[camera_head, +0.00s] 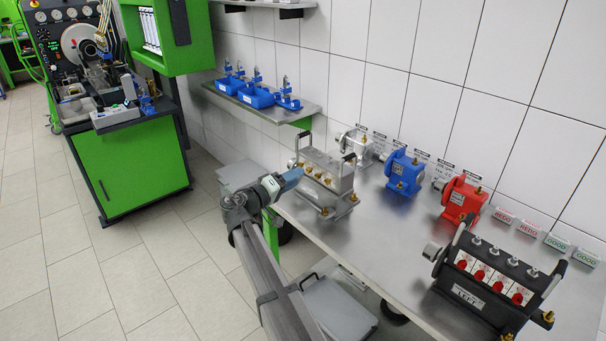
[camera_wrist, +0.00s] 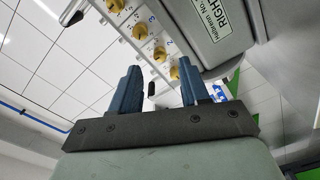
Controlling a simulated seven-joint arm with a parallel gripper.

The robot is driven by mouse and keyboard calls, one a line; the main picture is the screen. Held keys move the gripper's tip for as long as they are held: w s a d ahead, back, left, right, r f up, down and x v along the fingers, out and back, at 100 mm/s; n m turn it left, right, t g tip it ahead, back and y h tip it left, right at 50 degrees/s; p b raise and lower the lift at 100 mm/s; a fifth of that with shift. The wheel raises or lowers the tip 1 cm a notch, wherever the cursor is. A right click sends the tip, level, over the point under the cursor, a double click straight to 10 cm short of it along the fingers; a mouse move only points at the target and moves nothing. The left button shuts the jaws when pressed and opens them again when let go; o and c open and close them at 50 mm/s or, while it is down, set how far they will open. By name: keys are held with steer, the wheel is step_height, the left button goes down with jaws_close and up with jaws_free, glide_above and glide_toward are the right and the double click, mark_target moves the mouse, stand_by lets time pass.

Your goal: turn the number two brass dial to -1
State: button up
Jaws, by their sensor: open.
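The silver pump (camera_head: 338,183) stands on the steel bench in the head view. A row of several brass dials (camera_head: 318,175) runs along its front face. The wrist view shows the same brass dials (camera_wrist: 140,31) on a pale plate with small marks; their numbers are too small to read surely. The plate (camera_wrist: 168,42) sits beside a grey cover reading "RIGHT" (camera_wrist: 216,22). My gripper (camera_wrist: 160,65) is open with blue fingers, and the lowest dials show between and beyond its fingertips. In the head view my gripper (camera_head: 291,179) is just left of the dial row. I cannot tell any contact.
A blue pump (camera_head: 402,172), a red pump (camera_head: 463,198) and a black pump labelled "LEFT" (camera_head: 490,283) stand farther right on the bench. A shelf with blue trays (camera_head: 257,96) is on the wall behind. The bench front-middle (camera_head: 390,235) is clear.

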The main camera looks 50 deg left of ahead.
mark_target(307, 171)
steer(key=shift+w, duration=2.2)
jaws_close()
